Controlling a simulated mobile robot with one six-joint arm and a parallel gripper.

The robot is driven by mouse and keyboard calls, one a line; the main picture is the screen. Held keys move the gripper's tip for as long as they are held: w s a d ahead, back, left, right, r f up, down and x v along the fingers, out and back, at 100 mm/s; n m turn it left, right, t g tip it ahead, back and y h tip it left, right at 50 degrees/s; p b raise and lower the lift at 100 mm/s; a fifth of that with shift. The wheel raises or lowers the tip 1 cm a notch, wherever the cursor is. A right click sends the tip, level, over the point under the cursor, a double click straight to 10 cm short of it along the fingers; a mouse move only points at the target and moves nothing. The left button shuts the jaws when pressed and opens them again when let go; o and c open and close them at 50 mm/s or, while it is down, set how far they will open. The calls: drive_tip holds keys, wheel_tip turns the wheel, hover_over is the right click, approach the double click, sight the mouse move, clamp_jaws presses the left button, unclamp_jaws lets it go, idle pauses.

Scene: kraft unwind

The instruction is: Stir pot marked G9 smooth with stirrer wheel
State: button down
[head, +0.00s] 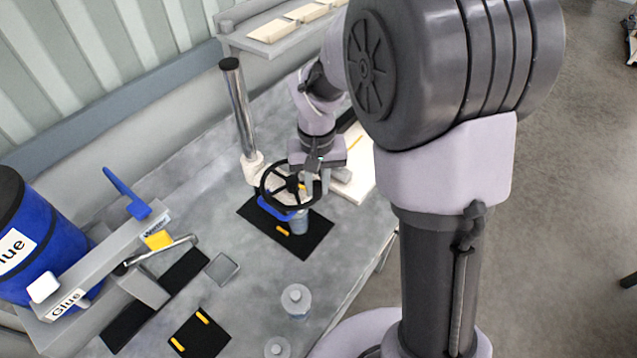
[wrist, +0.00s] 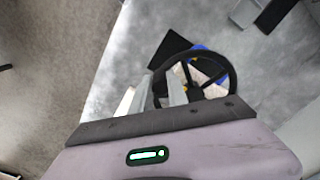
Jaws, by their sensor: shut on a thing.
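The stirrer wheel (head: 264,190) is black and spoked and stands tilted over a black mat, with a blue part (head: 270,208) below it. The wheel also shows in the wrist view (wrist: 234,78). My gripper (head: 313,188) is shut on the near right side of the wheel; in the wrist view its two fingers (wrist: 166,92) reach the rim. The fingers hide the exact grip. A small blue-grey pot (head: 299,223) stands under the wheel on the mat. No G9 mark is readable on it.
A metal post (head: 238,105) stands behind the wheel. At left are a blue glue drum (head: 35,235) and a grey bracket with a blue lever (head: 127,193). Lidded pots (head: 297,300) (head: 277,347) stand at the front. A black mat with yellow marks (head: 200,335) lies front left.

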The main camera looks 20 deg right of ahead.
idle(0.4)
drive_tip(key=c, duration=1.3)
unclamp_jaws()
drive_tip(key=shift+a, duration=0.1)
wheel_tip(320, 180, up, 18)
drive_tip(key=p, duration=0.4)
drive_tip(key=shift+f, duration=0.25)
